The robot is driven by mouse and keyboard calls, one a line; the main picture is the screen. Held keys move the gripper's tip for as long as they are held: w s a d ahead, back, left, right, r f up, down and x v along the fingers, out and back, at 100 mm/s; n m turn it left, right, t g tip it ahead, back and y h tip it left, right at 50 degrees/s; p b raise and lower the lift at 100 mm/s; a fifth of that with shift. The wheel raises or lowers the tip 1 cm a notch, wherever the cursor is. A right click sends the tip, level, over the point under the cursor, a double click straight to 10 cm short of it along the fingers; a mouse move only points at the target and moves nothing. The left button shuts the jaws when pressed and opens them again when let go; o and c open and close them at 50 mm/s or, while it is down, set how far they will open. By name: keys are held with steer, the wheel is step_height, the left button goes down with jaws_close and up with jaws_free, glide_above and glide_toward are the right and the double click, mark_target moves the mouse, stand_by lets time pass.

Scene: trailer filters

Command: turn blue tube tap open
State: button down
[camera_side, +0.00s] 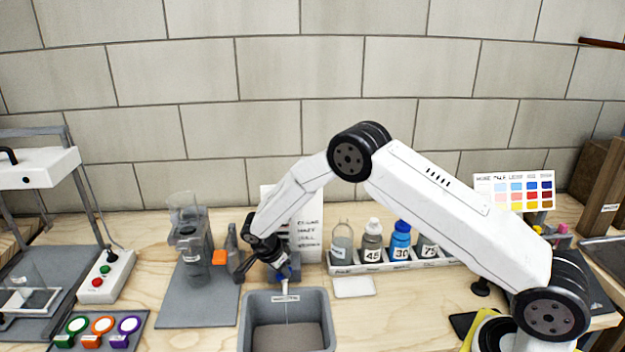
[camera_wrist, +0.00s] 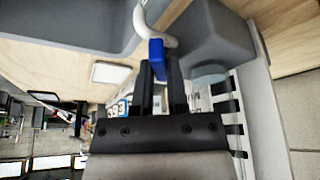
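The blue tap (camera_wrist: 157,55) is a small flat handle beside a curved white tube (camera_wrist: 150,22). In the wrist view it sits between the tips of my gripper (camera_wrist: 160,70), whose two dark fingers are close together with the handle between them. In the side view my gripper (camera_side: 266,262) is just above and behind the grey basin (camera_side: 242,318), and the handle is mostly hidden by it. A thin pale line runs down from the tube's end into the basin; I cannot tell whether it is liquid.
A rack with several labelled bottles (camera_side: 400,240) stands to the right, with a white square (camera_side: 354,287) in front. A clear filter apparatus (camera_side: 190,240) on a grey mat (camera_side: 205,312) stands to the left. Bare wood lies right of the basin.

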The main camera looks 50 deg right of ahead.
steer(key=shift+n, duration=0.5)
steer(key=n+t, duration=0.2)
steer(key=n, duration=0.2)
steer(key=shift+s+n, duration=0.1)
steer(key=shift+n, duration=0.2)
steer(key=n+t, duration=0.1)
steer(key=n, duration=0.1)
steer(key=n+y, duration=0.1)
steer(key=n, duration=0.1)
steer(key=shift+n+t, duration=0.4)
steer(key=c, duration=0.9)
jaws_free()
steer(key=shift+y, duration=0.3)
